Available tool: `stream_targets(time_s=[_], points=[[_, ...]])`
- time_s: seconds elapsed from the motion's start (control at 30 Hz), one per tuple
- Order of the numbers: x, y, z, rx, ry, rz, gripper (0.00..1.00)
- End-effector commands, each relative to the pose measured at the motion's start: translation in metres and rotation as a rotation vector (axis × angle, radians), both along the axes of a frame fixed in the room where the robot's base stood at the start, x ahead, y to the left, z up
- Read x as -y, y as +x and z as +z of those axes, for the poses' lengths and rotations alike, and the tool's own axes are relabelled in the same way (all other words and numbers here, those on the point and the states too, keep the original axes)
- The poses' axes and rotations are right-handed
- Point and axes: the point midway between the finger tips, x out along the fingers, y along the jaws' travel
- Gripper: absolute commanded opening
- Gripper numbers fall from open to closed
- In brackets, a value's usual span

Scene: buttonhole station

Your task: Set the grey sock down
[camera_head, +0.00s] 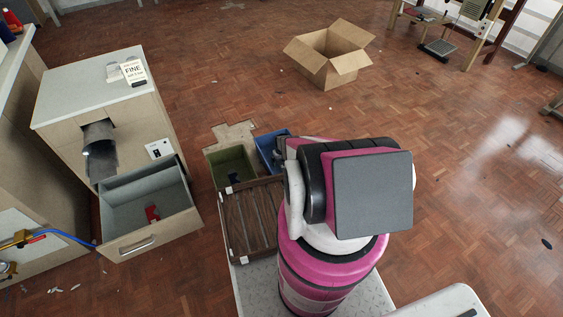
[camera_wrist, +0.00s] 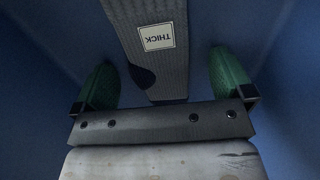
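A grey ribbed sock (camera_wrist: 150,75) with a white label reading THICK and a dark patch on one side lies in the wrist view. Blue walls surround it, matching the blue bin (camera_head: 265,152) in the head view. My gripper (camera_wrist: 165,82) is open, with its two green fingertips on either side of the sock. A gap shows between the sock and each finger, so the sock does not look gripped. In the head view my arm hides my gripper and part of the blue bin.
A green bin (camera_head: 222,160) with a dark item stands left of the blue bin. A slatted brown tray (camera_head: 250,222) is in front. An open drawer (camera_head: 130,205) holding a red item juts from the cabinet (camera_head: 95,75). An open cardboard box (camera_head: 328,55) stands behind on clear floor.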

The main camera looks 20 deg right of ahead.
Motion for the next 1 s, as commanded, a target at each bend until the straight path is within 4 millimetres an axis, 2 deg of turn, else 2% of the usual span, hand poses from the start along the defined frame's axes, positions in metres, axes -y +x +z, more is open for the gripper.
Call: stream_targets(time_s=[0.23, 0.37, 0.57, 0.9, 1.0], points=[[0.000, 0.000, 0.003, 0.000, 0.000, 0.000, 0.99], [0.000, 0.000, 0.012, 0.001, 0.000, 0.000, 0.99], [0.000, -0.002, 0.042, 0.001, 0.000, 0.000, 0.99], [0.000, -0.001, 0.108, 0.001, 0.000, 0.000, 0.99], [0.000, -0.002, 0.120, 0.000, 0.000, 0.000, 0.99]])
